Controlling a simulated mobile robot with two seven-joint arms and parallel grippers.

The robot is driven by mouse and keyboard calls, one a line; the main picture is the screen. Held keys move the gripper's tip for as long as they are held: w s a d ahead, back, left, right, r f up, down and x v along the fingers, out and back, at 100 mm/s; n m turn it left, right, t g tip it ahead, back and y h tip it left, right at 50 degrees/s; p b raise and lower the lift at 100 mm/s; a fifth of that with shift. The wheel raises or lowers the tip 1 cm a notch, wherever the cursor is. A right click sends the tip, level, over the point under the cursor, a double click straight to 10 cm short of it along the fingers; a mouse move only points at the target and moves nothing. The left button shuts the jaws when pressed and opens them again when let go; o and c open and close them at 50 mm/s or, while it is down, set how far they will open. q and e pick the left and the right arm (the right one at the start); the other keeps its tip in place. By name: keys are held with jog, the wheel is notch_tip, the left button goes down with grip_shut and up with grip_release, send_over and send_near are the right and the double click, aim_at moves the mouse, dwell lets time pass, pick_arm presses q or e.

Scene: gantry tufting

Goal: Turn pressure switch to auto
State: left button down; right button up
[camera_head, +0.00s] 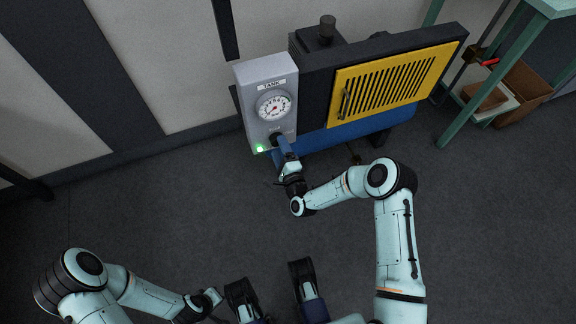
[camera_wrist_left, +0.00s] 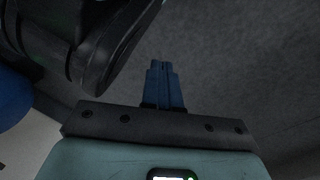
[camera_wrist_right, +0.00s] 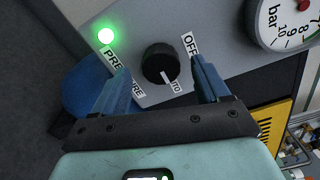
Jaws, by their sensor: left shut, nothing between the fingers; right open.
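The pressure switch is a round black knob (camera_wrist_right: 160,63) on a grey control box (camera_head: 262,72). Its white pointer mark faces the partly covered AUTO label (camera_wrist_right: 176,87); the OFF label (camera_wrist_right: 190,45) is to the upper right. My right gripper (camera_wrist_right: 159,73) is open, with one blue finger on each side of the knob; I cannot tell whether they touch it. In the head view the right gripper (camera_head: 283,146) is at the box's lower front and covers most of the knob. My left gripper (camera_wrist_left: 164,67) is shut and empty, over the floor.
A green lamp (camera_wrist_right: 106,36) is lit on the box, and a gauge (camera_head: 273,105) sits above the knob. A yellow slotted panel (camera_head: 394,84) and a blue tank (camera_head: 350,130) are to the right. A green-framed rack (camera_head: 489,75) stands farther right. Open floor (camera_head: 170,200) lies in front.

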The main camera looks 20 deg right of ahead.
pick_arm(q)
jog(key=w+r+t+p, duration=0.1)
jog(key=w+r+p, duration=0.1)
jog(key=w+r, duration=0.2)
jog(key=shift+w+d+r+t, duration=0.35)
jog(key=shift+d+r+t, duration=0.05)
jog(key=shift+d, duration=0.05)
pick_arm(e)
jog(key=s, duration=1.1)
jog(key=shift+d, duration=0.15)
jog(key=shift+w, duration=0.1)
